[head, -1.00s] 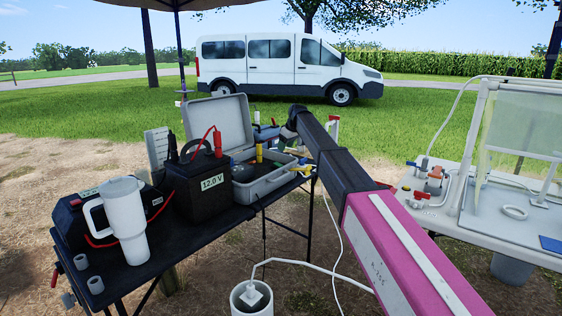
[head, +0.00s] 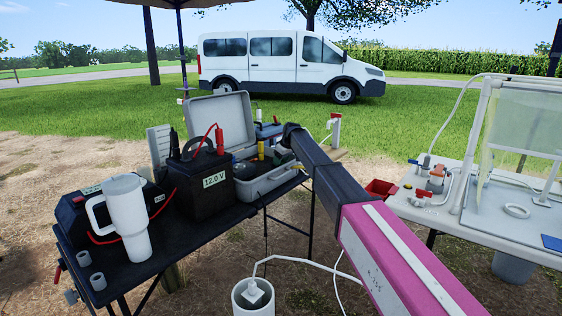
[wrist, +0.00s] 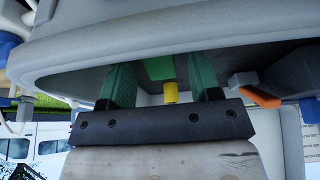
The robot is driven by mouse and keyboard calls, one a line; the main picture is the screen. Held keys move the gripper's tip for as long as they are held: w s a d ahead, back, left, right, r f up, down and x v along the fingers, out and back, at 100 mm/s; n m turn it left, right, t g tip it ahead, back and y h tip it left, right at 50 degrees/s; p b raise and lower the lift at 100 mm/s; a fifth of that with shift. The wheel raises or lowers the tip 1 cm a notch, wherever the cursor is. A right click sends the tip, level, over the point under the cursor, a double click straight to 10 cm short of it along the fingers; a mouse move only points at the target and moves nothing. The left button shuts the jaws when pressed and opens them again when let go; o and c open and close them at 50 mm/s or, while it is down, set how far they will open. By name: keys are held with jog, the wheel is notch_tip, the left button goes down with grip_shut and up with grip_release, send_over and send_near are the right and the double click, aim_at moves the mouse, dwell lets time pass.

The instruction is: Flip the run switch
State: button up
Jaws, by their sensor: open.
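An open grey case (head: 268,187) sits at the far end of the black table, its lid (head: 215,119) raised. My arm reaches over the case's right side, and its end hides part of the interior. My gripper shows in the wrist view (wrist: 152,88) with two green fingers apart and nothing held between them. A small yellow piece (wrist: 171,92) shows beyond the gap, and an orange piece (wrist: 261,96) lies right of the fingers. A grey curved rim (wrist: 60,57) crosses above them. I cannot tell which part is the run switch.
A black 12.0 V battery (head: 200,190) with red and black clips stands close left of the case. A white tumbler (head: 128,215) and a black box (head: 80,212) are nearer. A red bin (head: 380,188) and a white table (head: 455,215) are right of my arm.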

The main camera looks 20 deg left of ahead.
jog(key=c, duration=0.9)
jog(key=shift+w+a+r+g+h, duration=0.15)
jog(key=shift+w+a+g+h, duration=0.2)
jog(key=shift+h, duration=0.55)
jog(key=shift+a+g+h, duration=0.15)
jog(key=shift+g+h, duration=0.2)
jog(key=shift+h, duration=0.45)
jog(key=shift+s+h, duration=0.15)
jog(key=shift+h, duration=0.25)
jog(key=o, duration=0.9)
